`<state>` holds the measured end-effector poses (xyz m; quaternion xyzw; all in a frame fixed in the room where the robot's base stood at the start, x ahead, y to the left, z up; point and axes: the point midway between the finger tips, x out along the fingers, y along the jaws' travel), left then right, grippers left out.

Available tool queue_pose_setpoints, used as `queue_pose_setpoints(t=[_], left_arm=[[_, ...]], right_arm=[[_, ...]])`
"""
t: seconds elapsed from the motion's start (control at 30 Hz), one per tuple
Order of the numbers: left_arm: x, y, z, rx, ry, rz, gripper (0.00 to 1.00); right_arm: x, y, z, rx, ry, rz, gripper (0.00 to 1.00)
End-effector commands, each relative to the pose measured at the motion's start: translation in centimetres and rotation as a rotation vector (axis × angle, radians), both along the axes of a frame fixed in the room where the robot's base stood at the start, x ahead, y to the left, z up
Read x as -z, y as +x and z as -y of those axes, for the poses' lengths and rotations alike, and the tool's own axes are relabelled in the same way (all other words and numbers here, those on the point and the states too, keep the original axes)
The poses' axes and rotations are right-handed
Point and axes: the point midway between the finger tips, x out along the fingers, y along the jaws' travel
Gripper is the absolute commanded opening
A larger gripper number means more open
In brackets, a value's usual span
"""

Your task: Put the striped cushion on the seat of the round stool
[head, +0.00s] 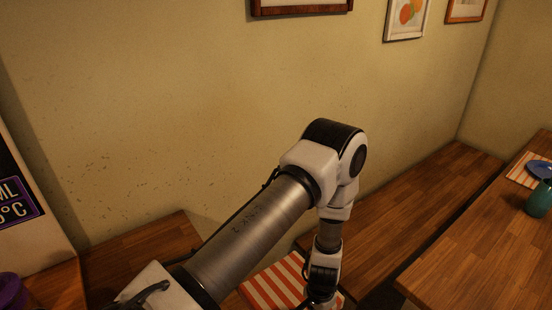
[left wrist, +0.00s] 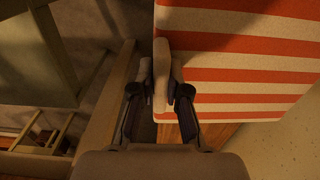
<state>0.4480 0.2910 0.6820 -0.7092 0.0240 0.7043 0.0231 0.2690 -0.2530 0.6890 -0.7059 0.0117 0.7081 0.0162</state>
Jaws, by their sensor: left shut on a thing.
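The striped cushion (head: 272,282), orange-red and white, shows at the bottom of the head view, partly hidden by my left arm. In the left wrist view the cushion (left wrist: 250,75) fills the upper right. The round stool is not seen in either view. My right gripper is not in view.
A wooden bench (head: 420,205) runs along the wall, with another wooden surface (head: 140,250) at left. A wooden table (head: 490,240) at right holds a teal cup (head: 539,199) and a blue plate (head: 541,168). In the left wrist view a wooden edge (left wrist: 103,112) lies left of the gripper.

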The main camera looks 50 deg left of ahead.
Motion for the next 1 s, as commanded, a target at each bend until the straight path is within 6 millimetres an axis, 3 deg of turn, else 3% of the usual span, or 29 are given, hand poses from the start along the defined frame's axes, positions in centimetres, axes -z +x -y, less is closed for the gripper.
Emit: queue_pose_setpoints(t=[0.03, 0.13, 0.3, 0.6, 0.97, 1.0], left_arm=[[1.8, -1.1, -1.2, 0.001, 0.006, -0.005, 0.00], [4.2, -2.2, -2.4, 0.017, 0.021, -0.007, 0.00], [8.3, -2.3, -2.6, 0.023, 0.026, -0.006, 0.00], [12.9, -2.3, -2.5, 0.020, 0.025, -0.006, 0.00], [13.5, -2.3, -2.5, 0.019, 0.024, -0.005, 0.00], [13.5, -2.3, -2.5, 0.019, 0.024, -0.006, 0.18]], right_arm=[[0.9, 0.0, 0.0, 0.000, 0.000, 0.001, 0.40], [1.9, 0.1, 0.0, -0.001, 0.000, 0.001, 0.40], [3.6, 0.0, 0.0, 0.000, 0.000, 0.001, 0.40], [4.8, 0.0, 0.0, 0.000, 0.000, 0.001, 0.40], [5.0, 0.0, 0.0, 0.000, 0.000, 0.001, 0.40], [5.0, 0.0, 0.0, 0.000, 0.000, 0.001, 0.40]])
